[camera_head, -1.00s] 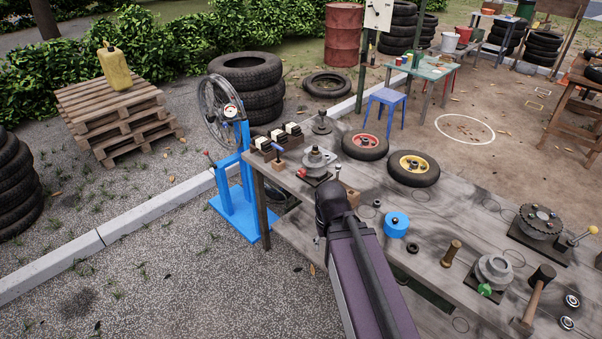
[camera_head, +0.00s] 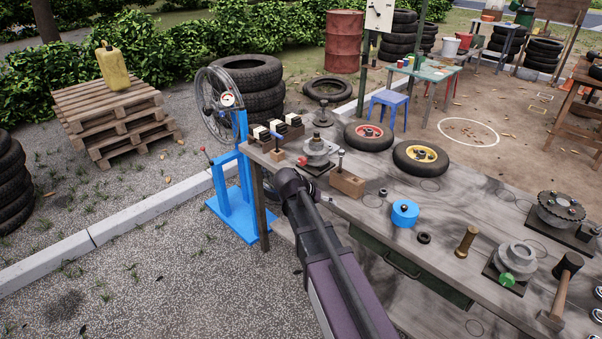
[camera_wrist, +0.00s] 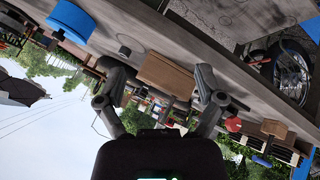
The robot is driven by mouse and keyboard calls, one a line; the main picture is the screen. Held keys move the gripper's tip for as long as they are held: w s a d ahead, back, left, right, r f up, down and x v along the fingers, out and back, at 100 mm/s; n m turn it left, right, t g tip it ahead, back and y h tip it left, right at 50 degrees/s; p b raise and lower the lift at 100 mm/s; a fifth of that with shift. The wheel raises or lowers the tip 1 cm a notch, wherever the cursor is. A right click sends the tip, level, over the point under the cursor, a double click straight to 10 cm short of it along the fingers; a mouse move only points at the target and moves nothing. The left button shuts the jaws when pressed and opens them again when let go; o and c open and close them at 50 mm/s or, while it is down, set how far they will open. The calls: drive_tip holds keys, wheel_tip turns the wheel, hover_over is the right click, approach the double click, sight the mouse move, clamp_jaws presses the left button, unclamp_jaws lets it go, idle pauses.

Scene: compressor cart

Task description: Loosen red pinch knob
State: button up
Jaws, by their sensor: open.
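A red knob (camera_head: 302,161) sits low at the left side of a grey stepped pulley (camera_head: 317,148) on a dark base, near the far left end of the workbench. In the wrist view, a red knob (camera_wrist: 233,124) shows just right of the right finger, apart from it. My gripper (camera_wrist: 157,76) is open and empty, with its fingers spread across the view of a brown wooden block (camera_wrist: 166,74). In the head view, my arm's end is in front of the bench edge by that block, and the fingers are not visible.
The wooden block (camera_head: 347,184) with an upright pin stands near the pulley. A blue round can (camera_head: 404,213), a brass cylinder (camera_head: 466,241) and a green-knobbed pulley (camera_head: 505,279) lie along the bench (camera_head: 445,205). A blue wheel stand (camera_head: 232,190) stands beyond its left end.

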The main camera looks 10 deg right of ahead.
drive_tip(key=w+a+f+m+t+h+b, duration=0.1)
drive_tip(key=w+a+t+h+b, duration=0.1)
drive_tip(key=w+b, duration=0.3)
drive_tip(key=w+a+f+m+t+h+b, duration=0.1)
drive_tip(key=w+a+f+m+h+b, duration=0.15)
drive_tip(key=w, duration=0.45)
drive_tip(key=t+h+b, duration=0.2)
drive_tip(key=t+b, duration=0.3)
drive_tip(key=b, duration=0.2)
approach(301, 161)
drive_tip(key=v, duration=0.3)
drive_tip(key=shift+w+a+m, duration=0.15)
drive_tip(key=shift+m, duration=0.2)
drive_tip(key=x, duration=1.4)
drive_tip(key=shift+s, duration=0.2)
drive_tip(key=c, duration=1.1)
